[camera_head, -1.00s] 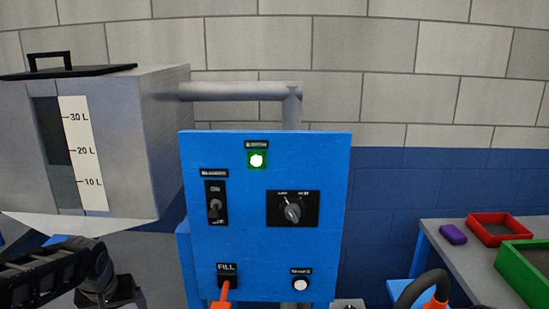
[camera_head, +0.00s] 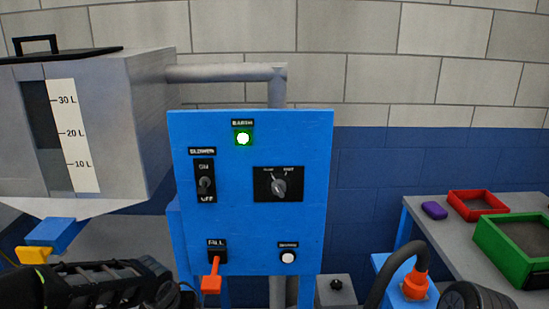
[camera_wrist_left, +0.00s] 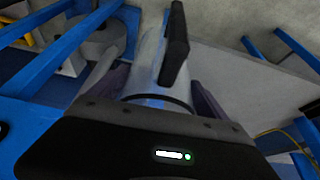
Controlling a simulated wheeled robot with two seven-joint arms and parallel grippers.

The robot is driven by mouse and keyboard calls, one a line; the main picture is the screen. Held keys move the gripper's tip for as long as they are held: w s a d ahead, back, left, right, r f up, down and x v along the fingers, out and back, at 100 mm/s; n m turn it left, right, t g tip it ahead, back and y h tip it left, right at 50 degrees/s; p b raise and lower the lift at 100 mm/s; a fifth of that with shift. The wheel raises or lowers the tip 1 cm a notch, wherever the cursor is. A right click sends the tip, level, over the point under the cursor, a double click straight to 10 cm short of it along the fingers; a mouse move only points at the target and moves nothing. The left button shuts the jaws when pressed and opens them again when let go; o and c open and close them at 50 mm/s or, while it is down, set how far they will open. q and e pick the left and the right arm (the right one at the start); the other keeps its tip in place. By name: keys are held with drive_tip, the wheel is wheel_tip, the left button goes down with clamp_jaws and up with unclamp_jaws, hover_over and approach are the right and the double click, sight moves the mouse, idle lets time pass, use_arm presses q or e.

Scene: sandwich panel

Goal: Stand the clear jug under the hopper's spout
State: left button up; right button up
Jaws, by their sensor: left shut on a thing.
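The grey hopper (camera_head: 118,120) with its litre scale is at the left in the head view. A blue block (camera_head: 50,234) with a yellow end shows under its bottom edge; I cannot tell the spout itself there. My left arm comes in low at the left, its fingertips not clear in that view. In the left wrist view my left gripper (camera_wrist_left: 158,98) is shut on the clear jug (camera_wrist_left: 148,62), with a dark finger at each side. The jug's black handle (camera_wrist_left: 176,45) points away from the gripper. The jug does not show in the head view.
A blue control panel (camera_head: 235,170) with switches and an orange-red fill lever (camera_head: 212,277) stands right of the hopper. A grey table (camera_head: 465,255) at the right holds a red tray (camera_head: 476,205) and a green tray (camera_head: 515,250). Blue frame bars (camera_wrist_left: 60,62) show in the wrist view.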

use_arm(q)
drive_tip(key=d, duration=0.2)
drive_tip(key=shift+d+m, duration=0.3)
drive_tip(key=shift+s+f, duration=0.1)
idle(1.6)
